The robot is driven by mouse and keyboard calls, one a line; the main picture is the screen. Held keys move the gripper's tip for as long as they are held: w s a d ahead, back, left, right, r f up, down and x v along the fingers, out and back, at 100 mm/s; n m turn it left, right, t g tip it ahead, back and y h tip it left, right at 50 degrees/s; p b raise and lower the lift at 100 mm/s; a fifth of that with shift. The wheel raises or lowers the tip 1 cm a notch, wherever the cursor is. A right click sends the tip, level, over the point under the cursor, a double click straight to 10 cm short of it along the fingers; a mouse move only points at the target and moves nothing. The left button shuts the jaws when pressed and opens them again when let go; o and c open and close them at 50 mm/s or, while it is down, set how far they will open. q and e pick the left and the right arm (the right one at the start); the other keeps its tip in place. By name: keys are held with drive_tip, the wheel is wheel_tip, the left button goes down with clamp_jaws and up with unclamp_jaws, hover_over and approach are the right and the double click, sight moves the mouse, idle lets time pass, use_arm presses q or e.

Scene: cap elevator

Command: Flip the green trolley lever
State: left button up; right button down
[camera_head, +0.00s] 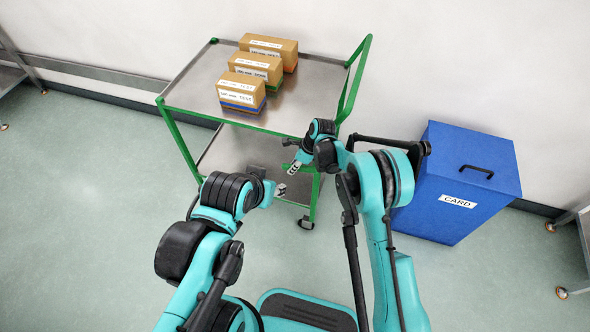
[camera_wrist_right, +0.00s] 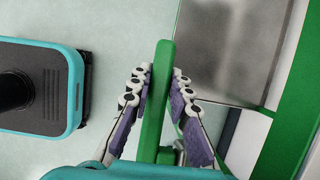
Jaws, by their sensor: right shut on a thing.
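The trolley (camera_head: 195,80) has a green frame, a grey metal top and a lower shelf, and stands ahead by the wall. The green lever (camera_wrist_right: 153,125) is a long bar running up the middle of the right wrist view. My right gripper (camera_head: 294,168) is at the trolley's near side, below the top. In the right wrist view its fingers lie on both sides of the lever, shut on it. The lever cannot be made out in the head view. My left gripper (camera_head: 281,190) is close by, in front of the lower shelf; its fingers are too small to read.
Three labelled cardboard boxes (camera_head: 242,92) stand in a row on the trolley top. A blue bin (camera_head: 455,215) marked CARD stands to the right of the trolley. Grey tables show at the left and right edges. The floor at left is clear.

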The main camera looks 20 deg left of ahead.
drive_tip(key=shift+r+y+b, duration=0.5)
drive_tip(key=shift+r+y, duration=0.45)
drive_tip(key=shift+y, duration=0.45)
drive_tip(key=c, duration=1.4)
unclamp_jaws()
drive_tip(key=shift+d+r, duration=0.1)
drive_tip(key=shift+r, duration=0.05)
drive_tip(key=v, duration=1.1)
drive_tip(key=shift+d+r, duration=0.25)
drive_tip(key=shift+r, duration=0.05)
